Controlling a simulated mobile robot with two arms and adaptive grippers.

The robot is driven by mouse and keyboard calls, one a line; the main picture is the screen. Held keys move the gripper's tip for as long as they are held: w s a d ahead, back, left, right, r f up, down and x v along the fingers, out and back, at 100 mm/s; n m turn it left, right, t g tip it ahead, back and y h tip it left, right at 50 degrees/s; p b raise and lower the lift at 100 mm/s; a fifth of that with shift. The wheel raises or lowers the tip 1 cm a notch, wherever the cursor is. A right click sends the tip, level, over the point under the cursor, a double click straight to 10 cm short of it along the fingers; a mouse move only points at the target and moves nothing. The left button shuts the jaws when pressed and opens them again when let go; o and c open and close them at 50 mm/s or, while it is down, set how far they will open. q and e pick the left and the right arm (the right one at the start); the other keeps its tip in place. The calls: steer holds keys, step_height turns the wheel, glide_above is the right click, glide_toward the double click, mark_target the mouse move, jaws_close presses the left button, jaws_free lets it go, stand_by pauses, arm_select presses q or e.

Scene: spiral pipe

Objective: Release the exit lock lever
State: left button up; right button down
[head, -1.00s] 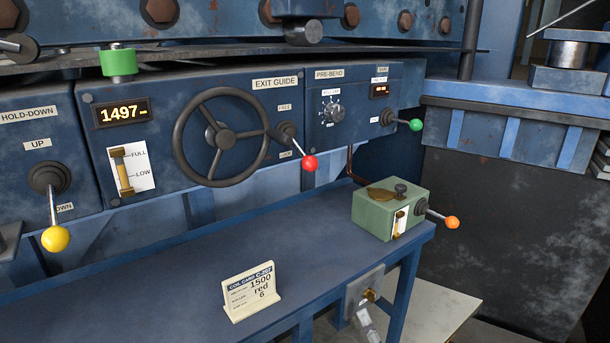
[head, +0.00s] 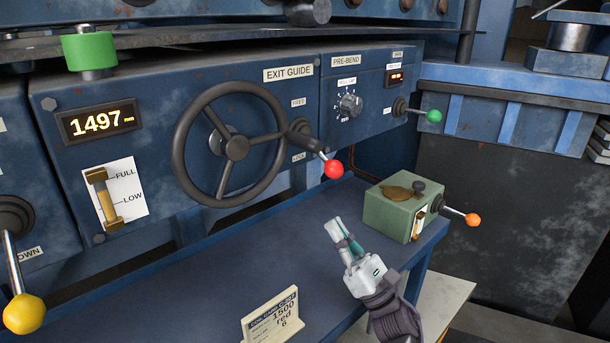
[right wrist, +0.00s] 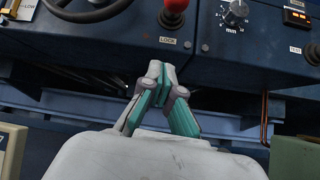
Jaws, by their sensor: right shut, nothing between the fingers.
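The exit lock lever (head: 317,151) is a dark stem with a red ball knob (head: 333,169) on the exit guide panel, right of the handwheel. It points down and to the right, with the knob beside the LOCK label. My right gripper (head: 335,229) is shut and empty above the blue bench, below the lever and apart from it. In the right wrist view the shut fingertips (right wrist: 160,72) point up toward the panel, with the red knob (right wrist: 173,18) above them and the LOCK label between. My left gripper is in neither view.
The handwheel (head: 233,148) is just left of the lever. A green box (head: 390,213) with an orange-knobbed lever stands on the bench (head: 215,265) to the right. A card (head: 272,318) stands at the front. The green-knobbed lever (head: 433,116) is farther right.

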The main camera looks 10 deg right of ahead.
mark_target(323, 159)
arm_select(q)
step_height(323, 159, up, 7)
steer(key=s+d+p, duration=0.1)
steer(key=p, duration=0.6)
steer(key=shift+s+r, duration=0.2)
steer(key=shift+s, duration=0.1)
arm_select(e)
step_height(323, 159, up, 9)
steer(key=w+a, duration=0.2)
steer(key=w, duration=0.1)
steer(key=shift+f, duration=0.15)
arm_select(q)
steer(key=shift+p, duration=0.3)
